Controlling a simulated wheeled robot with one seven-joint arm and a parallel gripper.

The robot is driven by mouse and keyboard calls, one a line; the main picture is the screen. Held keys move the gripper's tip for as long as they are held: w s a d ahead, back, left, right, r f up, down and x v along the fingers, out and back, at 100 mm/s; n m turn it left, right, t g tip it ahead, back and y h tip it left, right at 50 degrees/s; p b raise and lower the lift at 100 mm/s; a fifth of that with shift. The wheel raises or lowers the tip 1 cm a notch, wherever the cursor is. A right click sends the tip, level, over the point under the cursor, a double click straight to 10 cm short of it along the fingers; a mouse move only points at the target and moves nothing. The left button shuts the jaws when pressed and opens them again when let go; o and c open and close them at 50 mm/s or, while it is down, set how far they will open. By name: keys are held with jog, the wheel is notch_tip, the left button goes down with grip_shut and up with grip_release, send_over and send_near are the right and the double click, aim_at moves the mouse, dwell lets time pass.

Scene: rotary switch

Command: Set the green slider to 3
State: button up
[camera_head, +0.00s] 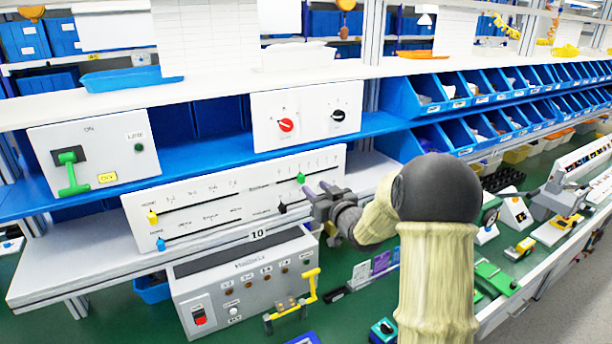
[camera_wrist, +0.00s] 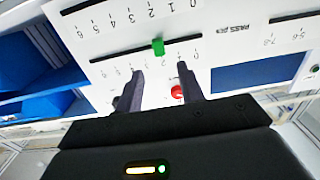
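The green slider (camera_head: 301,178) is a small knob on the upper right slot of the white slider panel (camera_head: 225,200). In the wrist view the panel appears upside down, and the green slider (camera_wrist: 158,47) sits partway along its slot, near a printed scale. The number beside it is too small to read surely. My gripper (camera_head: 317,190) is beside the panel's right part, close to the green slider. In the wrist view my gripper (camera_wrist: 160,72) has its two fingers apart, with nothing between them. The slider lies just beyond the fingertips, roughly centred between them.
A black slider (camera_head: 282,208) sits on the slot below. A yellow slider (camera_head: 153,217) and a blue slider (camera_head: 161,244) are at the panel's left end. Above is a knob box with a red knob (camera_head: 286,125). A grey control box (camera_head: 245,280) stands below.

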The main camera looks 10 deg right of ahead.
aim_at(303, 178)
jog(key=p+x, duration=0.2)
jog(key=x, duration=0.4)
jog(key=shift+w, duration=0.15)
jog(key=shift+c, duration=0.5)
grip_shut()
